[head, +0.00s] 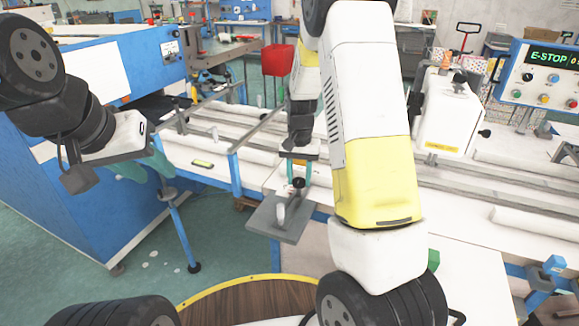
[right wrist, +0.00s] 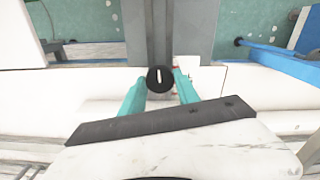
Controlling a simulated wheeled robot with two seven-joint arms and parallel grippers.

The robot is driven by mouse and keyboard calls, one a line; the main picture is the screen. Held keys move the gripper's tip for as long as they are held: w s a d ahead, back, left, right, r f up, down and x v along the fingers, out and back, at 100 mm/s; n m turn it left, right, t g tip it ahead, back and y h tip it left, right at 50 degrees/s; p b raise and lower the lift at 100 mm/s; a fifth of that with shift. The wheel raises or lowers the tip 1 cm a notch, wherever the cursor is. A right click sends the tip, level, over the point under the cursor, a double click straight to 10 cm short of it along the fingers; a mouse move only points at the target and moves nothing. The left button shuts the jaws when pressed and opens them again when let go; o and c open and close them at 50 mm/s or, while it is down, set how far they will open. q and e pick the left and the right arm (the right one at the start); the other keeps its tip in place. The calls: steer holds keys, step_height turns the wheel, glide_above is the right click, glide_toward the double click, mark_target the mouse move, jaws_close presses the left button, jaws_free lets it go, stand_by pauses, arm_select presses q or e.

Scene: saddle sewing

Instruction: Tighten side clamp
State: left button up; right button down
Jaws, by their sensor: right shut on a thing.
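The side clamp (head: 265,219) shows in the head view at the front edge of the machine, with a grey plate and a pale upright part. Its round black knob (head: 298,182) is at the top. In the right wrist view the knob (right wrist: 160,79) has a white line across it. My right gripper (head: 298,174) is above the clamp, its teal fingers (right wrist: 160,90) shut on the knob from both sides. My left gripper (head: 150,168) is at the left, well apart from the clamp. Its teal fingers are partly hidden, and their gap is unclear.
A long machine bed with rails (head: 225,125) runs behind the clamp. A blue machine cabinet (head: 60,205) stands at the left. A control box reading E-STOP (head: 545,75) is at the right. A round wooden surface with a yellow rim (head: 250,300) is at the bottom.

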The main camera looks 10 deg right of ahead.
mark_target(299, 179)
stand_by(0.5)
steer(key=c, duration=0.9)
jaws_free()
steer(key=shift+r, duration=0.1)
step_height(299, 179, up, 8)
steer(key=shift+f, duration=0.25)
steer(key=shift+r, duration=0.1)
